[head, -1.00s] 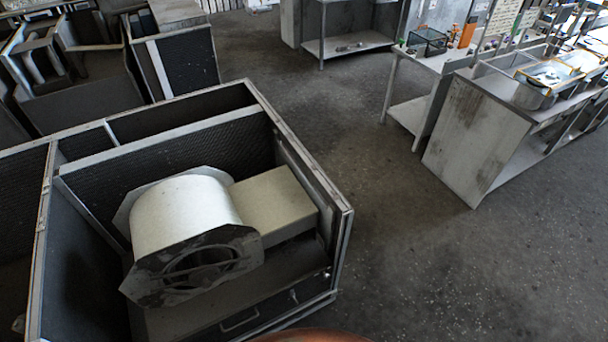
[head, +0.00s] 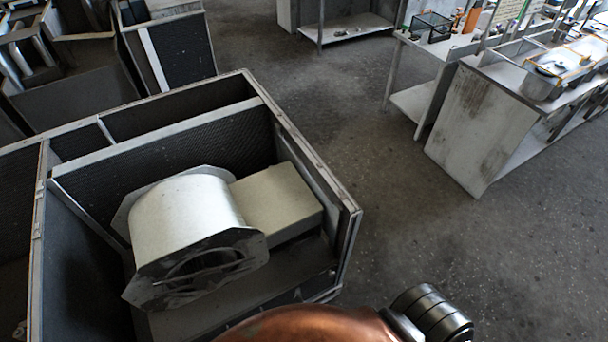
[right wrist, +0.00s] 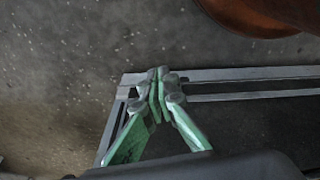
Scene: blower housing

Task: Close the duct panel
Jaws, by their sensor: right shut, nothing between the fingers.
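The open blower housing (head: 352,225) is a grey metal box at the left of the head view. A pale drum-shaped blower (head: 185,213) and its rectangular duct (head: 278,203) sit inside it. I cannot tell for sure which part is the duct panel; the low front of the housing is largely hidden behind my copper-coloured arm. My right gripper (right wrist: 158,84) has green fingers and is shut and empty. In the right wrist view its tips appear over a corner of a metal frame (right wrist: 235,75); contact cannot be told. My left gripper is not in view.
A grey cabinet (head: 480,130) and a worktable (head: 415,100) stand at the upper right. A low shelf (head: 345,30) is at the back, and metal frames (head: 165,50) stand at the upper left. The concrete floor (head: 350,120) between them is clear.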

